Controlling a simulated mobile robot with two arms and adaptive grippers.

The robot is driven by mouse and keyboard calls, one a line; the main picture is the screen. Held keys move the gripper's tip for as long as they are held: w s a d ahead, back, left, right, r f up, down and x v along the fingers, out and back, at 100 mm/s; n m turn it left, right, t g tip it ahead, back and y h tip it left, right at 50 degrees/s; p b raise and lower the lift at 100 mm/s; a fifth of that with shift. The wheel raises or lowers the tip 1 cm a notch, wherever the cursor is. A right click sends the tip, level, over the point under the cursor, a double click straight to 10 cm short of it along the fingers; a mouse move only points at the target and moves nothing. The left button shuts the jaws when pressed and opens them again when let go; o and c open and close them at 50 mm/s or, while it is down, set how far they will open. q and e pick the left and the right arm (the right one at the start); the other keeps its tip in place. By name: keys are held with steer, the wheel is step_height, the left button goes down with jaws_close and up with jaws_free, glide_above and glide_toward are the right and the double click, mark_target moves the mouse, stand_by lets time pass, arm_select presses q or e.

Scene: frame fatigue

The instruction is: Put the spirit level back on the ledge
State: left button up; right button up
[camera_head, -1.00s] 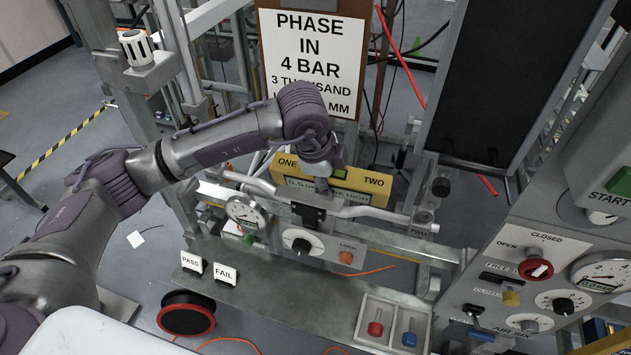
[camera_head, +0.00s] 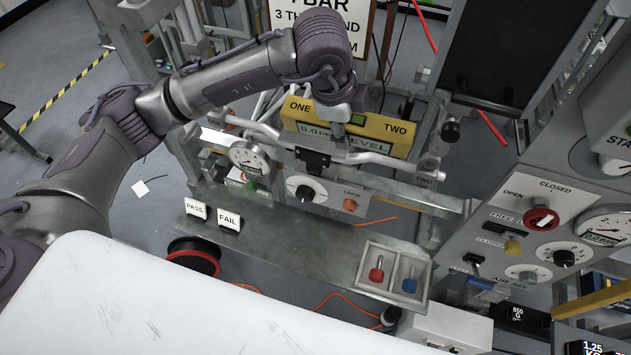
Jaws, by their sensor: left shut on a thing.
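The level lies nearly horizontal just behind the silver bicycle frame tubes (camera_head: 365,156). I cannot tell whether it touches them. A grey ledge (camera_head: 290,250) runs in front, below the frame, with PASS (camera_head: 195,209) and FAIL (camera_head: 229,221) blocks on it. My right gripper is out of view.
A round gauge (camera_head: 248,157) and a knob panel (camera_head: 305,190) stand below the frame. A tray (camera_head: 362,282) holds a red and a blue peg at the ledge's right end. A control panel (camera_head: 540,215) fills the right side. The ledge's middle is bare.

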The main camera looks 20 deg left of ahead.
arm_select(q)
step_height(320, 180, down, 19)
steer(key=s+a+g+b, duration=0.2)
steer(key=a+b, duration=0.1)
steer(key=b, duration=0.2)
steer(key=g+b, duration=0.1)
steer(key=b, duration=0.3)
glide_above(302, 251)
step_height(302, 251, down, 16)
steer(key=shift+a, duration=0.35)
steer(key=shift+p, duration=0.4)
step_height(302, 251, down, 6)
steer(key=b, duration=0.4)
steer(key=shift+f, duration=0.25)
steer(key=shift+f+b, duration=0.4)
steer(key=shift+f, duration=0.1)
steer(key=shift+f+b, duration=0.4)
steer(key=shift+f, duration=0.25)
